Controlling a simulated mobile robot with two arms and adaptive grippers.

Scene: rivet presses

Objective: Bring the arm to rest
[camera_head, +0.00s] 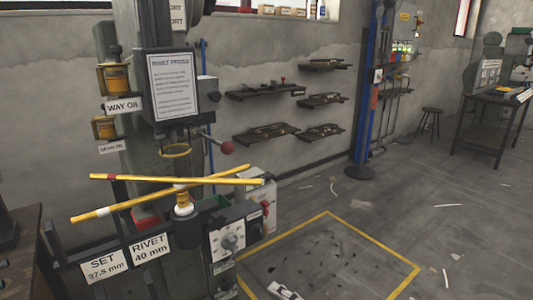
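Neither of my grippers can be made out in the head view. A small white and dark piece shows at the bottom edge, right of the press, and I cannot tell whether it is part of my arm. The rivet press (172,85) stands at the left with a notice headed "RIVET PRESS" on its front. Two yellow bars (220,181) cross over the lower part of the press, above a brass-coloured post (183,203). A lever with a red ball knob (228,147) sticks out to the right of the press.
A control box with a dial (229,241) and "SET" and "RIVET" signs (148,248) are at the lower left. Wall shelves (265,91), a blue post (365,90), a stool (430,112) and a workbench (497,97) stand farther back.

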